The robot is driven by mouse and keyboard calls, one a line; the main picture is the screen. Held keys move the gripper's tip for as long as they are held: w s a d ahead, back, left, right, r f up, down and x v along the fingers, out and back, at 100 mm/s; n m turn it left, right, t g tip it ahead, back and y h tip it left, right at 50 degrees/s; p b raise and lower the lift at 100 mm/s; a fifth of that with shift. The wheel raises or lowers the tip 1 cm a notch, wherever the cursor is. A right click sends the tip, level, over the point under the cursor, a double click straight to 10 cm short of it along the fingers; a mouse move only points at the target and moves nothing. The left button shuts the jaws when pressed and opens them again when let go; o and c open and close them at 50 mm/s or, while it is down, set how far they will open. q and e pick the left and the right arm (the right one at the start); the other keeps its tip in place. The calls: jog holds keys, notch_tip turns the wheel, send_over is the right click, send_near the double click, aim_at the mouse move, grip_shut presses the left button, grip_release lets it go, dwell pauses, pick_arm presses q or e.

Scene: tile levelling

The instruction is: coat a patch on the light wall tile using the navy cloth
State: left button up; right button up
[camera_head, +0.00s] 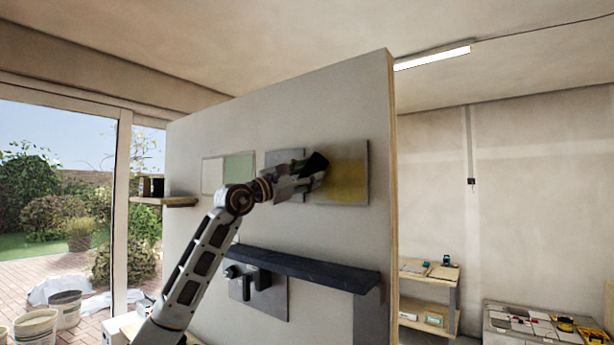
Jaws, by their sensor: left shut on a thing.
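My left arm reaches up from the bottom left, and its gripper (311,170) is near the upright wall panel. It is shut on a dark cloth (318,160), which looks almost black here. The cloth is in front of the left edge of a square tile (355,157) with a yellowish patch (345,182) over much of it. I cannot tell whether the cloth touches that tile. A grey tile (284,157) is partly hidden behind the gripper. Further left is a pale tile (212,175) beside a green one (240,167). My right gripper is not in view.
A dark shelf (305,266) juts from the panel below the tiles, with a board carrying dark fixtures (262,280) under it. A small wooden shelf (165,201) is at left. Buckets (36,328) stand at lower left. A tool-covered table (545,325) is at right.

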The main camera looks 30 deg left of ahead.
aim_at(320, 170)
pick_arm(q)
jog(key=shift+r, duration=0.45)
jog(key=shift+d, duration=0.1)
jog(key=shift+s+d, duration=0.1)
jog(key=shift+d, duration=1.65)
jog(key=shift+d+f, duration=0.1)
jog(key=shift+d, duration=0.1)
jog(key=shift+s+d, duration=0.15)
jog(key=shift+d, duration=1.45)
jog(key=shift+s+d+b, duration=0.1)
jog(key=shift+d+b, duration=0.2)
jog(key=shift+d, duration=1.5)
